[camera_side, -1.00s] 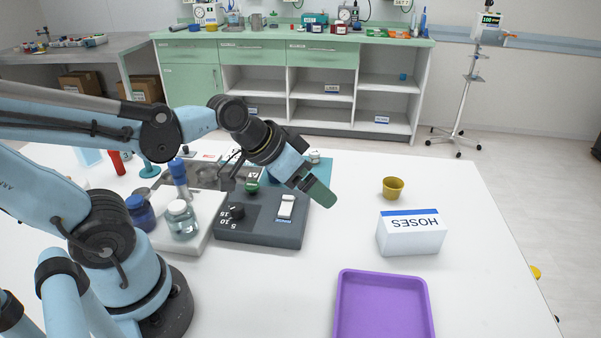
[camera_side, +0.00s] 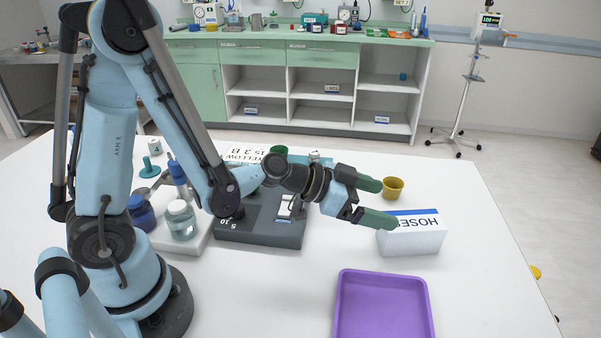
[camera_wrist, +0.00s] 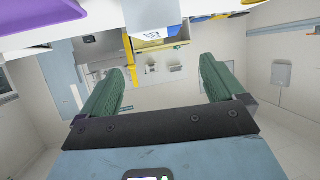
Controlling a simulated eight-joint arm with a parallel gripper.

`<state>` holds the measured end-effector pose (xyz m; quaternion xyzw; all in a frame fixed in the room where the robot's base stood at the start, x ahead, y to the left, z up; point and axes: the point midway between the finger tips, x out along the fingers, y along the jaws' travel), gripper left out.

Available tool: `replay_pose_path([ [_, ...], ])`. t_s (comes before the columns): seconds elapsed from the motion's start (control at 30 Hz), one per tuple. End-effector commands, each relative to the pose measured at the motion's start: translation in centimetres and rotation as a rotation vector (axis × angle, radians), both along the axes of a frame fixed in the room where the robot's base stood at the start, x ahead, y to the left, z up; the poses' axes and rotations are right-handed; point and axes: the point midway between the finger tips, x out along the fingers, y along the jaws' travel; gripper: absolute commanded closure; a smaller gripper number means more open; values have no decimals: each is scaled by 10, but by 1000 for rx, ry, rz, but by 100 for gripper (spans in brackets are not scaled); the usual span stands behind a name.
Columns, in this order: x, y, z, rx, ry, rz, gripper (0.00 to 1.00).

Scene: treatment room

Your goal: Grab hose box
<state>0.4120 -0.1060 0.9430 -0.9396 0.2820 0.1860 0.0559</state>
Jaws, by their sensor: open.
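The hose box (camera_side: 412,238) is a white box with a blue stripe and the word HOSES, standing on the white table at the right. In the wrist view the hose box (camera_wrist: 157,33) shows at the top, beyond the fingers and upside down. My gripper (camera_side: 382,203) has two green fingers spread apart with nothing between them. It points right, just left of and above the box; the lower finger overlaps the box's left end in the side view, and I cannot tell if they touch. In the wrist view both fingers of my gripper (camera_wrist: 165,75) are apart.
A purple tray (camera_side: 383,272) lies in front of the box. A yellow cup (camera_side: 393,188) stands behind it, close to the upper finger. The table right of the box is clear.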

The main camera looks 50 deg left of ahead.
Motion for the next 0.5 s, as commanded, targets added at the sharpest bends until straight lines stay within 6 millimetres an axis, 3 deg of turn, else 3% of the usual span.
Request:
replay_pose_path([
  [0.3, 35, -24, -18, 1, 0, -3, 4],
  [0.5, 47, -31, -24, 1, 0, 0, 4],
])
